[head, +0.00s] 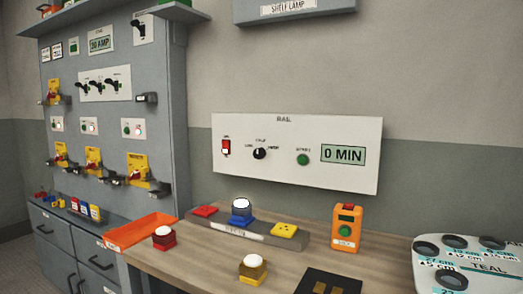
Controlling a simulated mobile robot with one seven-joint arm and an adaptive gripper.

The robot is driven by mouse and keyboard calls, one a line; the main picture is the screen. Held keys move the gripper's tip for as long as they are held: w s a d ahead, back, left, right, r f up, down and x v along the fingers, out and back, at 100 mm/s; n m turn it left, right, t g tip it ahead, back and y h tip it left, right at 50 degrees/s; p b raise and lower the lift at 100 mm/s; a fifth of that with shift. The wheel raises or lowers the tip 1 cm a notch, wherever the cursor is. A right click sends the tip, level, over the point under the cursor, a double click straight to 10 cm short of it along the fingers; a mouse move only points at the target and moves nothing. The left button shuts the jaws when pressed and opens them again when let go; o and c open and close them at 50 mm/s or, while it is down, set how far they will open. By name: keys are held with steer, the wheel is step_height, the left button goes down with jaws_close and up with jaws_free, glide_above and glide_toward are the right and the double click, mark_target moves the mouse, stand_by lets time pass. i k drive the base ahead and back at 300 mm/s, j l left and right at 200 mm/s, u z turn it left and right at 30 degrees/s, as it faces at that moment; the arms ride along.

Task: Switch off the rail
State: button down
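A white panel (345,179) on the wall carries a small heading that seems to read "RAIL". At its left is a red and white rocker switch (226,147) with a small label above; I cannot tell which side is pressed. To the right are a black rotary knob (260,153) with small labels around it, a green round button (303,159) and a green display (343,154) reading "0 MIN". Nothing covers these controls. My gripper is not in view.
A wooden bench (205,268) below holds an orange tray (140,231), a grey strip with coloured blocks (262,237), domed buttons (253,268), an orange box (346,228) and a white "TEAL" holder (480,262). A grey switch cabinet (115,150) stands left. The space before the panel looks clear.

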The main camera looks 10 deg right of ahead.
mark_target(226, 144)
steer(key=i, duration=0.9)
steer(key=u, duration=0.05)
